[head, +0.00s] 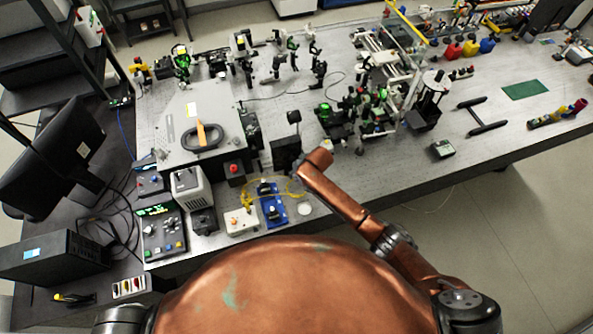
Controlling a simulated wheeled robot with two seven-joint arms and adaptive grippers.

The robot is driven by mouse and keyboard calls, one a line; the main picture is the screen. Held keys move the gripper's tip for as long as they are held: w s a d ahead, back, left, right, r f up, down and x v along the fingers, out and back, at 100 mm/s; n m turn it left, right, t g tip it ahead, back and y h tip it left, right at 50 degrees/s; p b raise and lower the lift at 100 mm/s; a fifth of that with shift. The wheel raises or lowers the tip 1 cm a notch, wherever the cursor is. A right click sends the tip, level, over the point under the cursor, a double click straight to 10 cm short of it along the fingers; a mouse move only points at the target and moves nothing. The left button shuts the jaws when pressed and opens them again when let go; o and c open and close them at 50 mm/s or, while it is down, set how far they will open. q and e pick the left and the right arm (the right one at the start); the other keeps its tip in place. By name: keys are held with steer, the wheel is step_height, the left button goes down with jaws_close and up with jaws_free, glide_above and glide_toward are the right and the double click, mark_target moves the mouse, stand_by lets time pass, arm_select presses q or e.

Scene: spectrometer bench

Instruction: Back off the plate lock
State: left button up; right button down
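A large grey plate (173,132) lies at the left of the bench. A black oval handle (201,143) with an orange lever (201,132) sits near its front edge. I cannot tell for certain which part is the plate lock. My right arm reaches in from the lower right, and its copper end is over the bench's front edge, right of the plate and apart from the handle. Only a small dark part of my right gripper (297,180) seems to show at its end. Its fingers are too small and hidden to read. My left gripper is not in view.
A red button box (234,172), a blue fixture (272,206) with a yellow cable and a control panel (162,231) crowd the bench's front left. Optics (367,108) stand in the middle.

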steer(key=shift+s+a+r+t+h+p, duration=0.15)
steer(key=shift+a+t+h+p, duration=0.3)
steer(key=shift+h, duration=0.45)
steer(key=shift+a+n+h, duration=0.1)
steer(key=shift+n+h, duration=0.2)
steer(key=shift+h, duration=0.5)
steer(key=shift+s+a+f+t+h+b, duration=0.15)
steer(key=shift+t+h, duration=0.1)
steer(key=shift+h, duration=0.25)
steer(key=shift+w+a+f+t+h+b, duration=0.1)
steer(key=shift+t+h+b, duration=0.1)
steer(key=shift+h, duration=0.3)
arm_select(q)
steer(key=shift+b, duration=0.35)
arm_select(e)
steer(key=shift+s+n+h, duration=0.1)
steer(key=shift+n+h, duration=0.3)
steer(key=shift+h, duration=0.2)
steer(key=c, duration=2)
jaws_free()
steer(key=shift+o, duration=0.2)
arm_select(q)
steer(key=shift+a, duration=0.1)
